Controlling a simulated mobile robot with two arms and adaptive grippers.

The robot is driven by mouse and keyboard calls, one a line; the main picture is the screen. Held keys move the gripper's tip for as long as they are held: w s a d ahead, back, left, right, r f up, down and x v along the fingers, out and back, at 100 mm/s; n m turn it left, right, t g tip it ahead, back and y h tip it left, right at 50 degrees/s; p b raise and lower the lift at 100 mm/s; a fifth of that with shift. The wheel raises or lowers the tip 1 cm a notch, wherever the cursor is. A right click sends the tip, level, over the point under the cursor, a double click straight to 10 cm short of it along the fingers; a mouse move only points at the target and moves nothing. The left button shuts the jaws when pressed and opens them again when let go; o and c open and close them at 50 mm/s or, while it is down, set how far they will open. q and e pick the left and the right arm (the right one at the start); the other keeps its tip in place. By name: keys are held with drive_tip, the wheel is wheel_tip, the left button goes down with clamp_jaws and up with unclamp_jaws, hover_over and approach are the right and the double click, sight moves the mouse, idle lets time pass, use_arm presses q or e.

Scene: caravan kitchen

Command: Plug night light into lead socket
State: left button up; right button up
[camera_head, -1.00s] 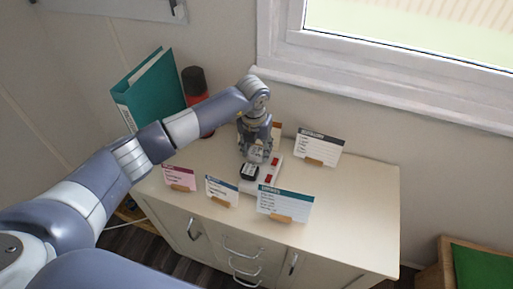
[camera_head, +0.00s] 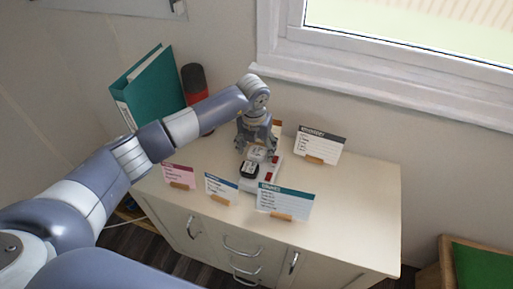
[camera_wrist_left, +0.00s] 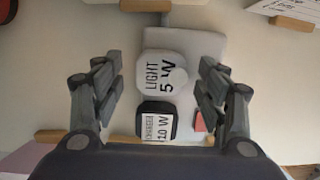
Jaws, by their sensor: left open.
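The night light (camera_wrist_left: 164,74), a white rounded plug marked LIGHT 5 W, sits over the white lead socket strip (camera_wrist_left: 208,45) in the left wrist view. In the head view the night light (camera_head: 257,154) is just below my left gripper (camera_head: 257,143). My left gripper (camera_wrist_left: 158,78) is open, with a finger on either side of the night light and visible gaps between. A black charger (camera_wrist_left: 157,121) marked 10 W is on the strip beside the night light. The night light's pins are hidden, so I cannot tell how deep they sit. My right gripper is out of view.
Label cards in wooden holders stand around the strip, including a pink one (camera_head: 179,175), a blue one (camera_head: 221,188), a teal one (camera_head: 285,201) and a black one (camera_head: 319,144). A teal binder (camera_head: 150,88) and dark red-and-black cylinder (camera_head: 194,83) stand behind. The cabinet top's right is clear.

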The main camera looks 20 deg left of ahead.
use_arm(q)
wheel_tip(320, 180, up, 12)
drive_tip(key=s, duration=0.1)
drive_tip(key=shift+s, duration=0.2)
drive_tip(key=shift+f, duration=0.15)
